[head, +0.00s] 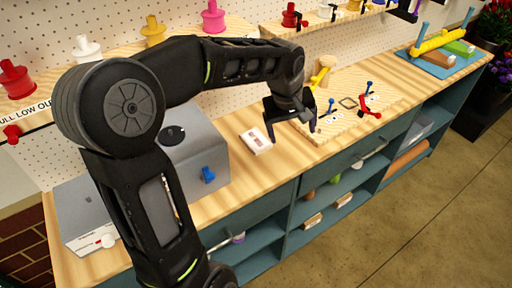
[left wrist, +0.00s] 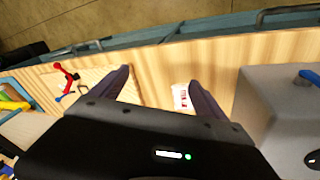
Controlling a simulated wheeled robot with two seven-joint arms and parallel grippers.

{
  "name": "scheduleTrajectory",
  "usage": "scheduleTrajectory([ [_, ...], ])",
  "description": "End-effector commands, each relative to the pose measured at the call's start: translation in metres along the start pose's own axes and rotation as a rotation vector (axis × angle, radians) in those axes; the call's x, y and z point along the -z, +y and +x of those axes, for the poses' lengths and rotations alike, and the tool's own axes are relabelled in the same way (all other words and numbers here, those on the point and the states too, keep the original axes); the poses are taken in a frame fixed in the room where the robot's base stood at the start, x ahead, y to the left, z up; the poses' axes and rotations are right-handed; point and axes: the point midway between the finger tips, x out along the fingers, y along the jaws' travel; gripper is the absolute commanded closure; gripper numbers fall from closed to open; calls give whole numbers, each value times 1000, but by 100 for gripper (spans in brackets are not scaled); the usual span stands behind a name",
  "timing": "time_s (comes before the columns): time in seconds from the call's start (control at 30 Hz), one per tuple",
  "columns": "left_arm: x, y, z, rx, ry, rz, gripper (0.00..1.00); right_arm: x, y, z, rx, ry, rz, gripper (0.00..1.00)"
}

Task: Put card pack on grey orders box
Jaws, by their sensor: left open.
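The card pack (head: 256,141) is a small white box with a reddish print, lying flat on the wooden counter just right of the grey box. The grey orders box (head: 212,146) is a large grey block with a round dark spot on top and a blue knob on its front. My left gripper (head: 292,130) is open and empty, above the counter to the right of the card pack. In the left wrist view, the card pack (left wrist: 181,97) shows between the open fingers (left wrist: 158,78), close to the finger on the grey box's (left wrist: 258,105) side. My right gripper is not in view.
A wooden board (head: 352,118) with red and blue pieces lies right of the gripper. Ribbon spools (head: 154,32) stand on the back shelf. The counter's front edge has open shelves (head: 330,195) below.

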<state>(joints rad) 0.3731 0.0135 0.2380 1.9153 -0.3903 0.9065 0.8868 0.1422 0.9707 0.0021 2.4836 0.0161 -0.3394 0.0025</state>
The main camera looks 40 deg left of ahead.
Motion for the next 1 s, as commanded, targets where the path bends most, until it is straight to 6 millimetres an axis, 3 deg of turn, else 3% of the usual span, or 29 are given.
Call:
scheduleTrajectory([
  [0.23,-39,38,89,-165,-26,228,15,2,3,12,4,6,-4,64],
  [0.37,-83,51,156,-255,-48,348,15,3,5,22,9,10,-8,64],
  [0.47,-149,46,230,-311,-89,446,15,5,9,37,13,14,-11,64],
  [0.53,-208,28,282,-325,-131,507,15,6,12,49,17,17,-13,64],
  [0.63,-291,-12,337,-303,-207,577,15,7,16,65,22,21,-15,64],
  [0.7,-337,-40,359,-277,-263,612,15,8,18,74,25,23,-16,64],
  [0.8,-381,-72,375,-242,-332,644,15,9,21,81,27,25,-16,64],
  [0.9,-403,-89,380,-223,-372,660,15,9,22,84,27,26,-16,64],
  [1.0,-410,-94,379,-216,-386,665,15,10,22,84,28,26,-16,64],
])
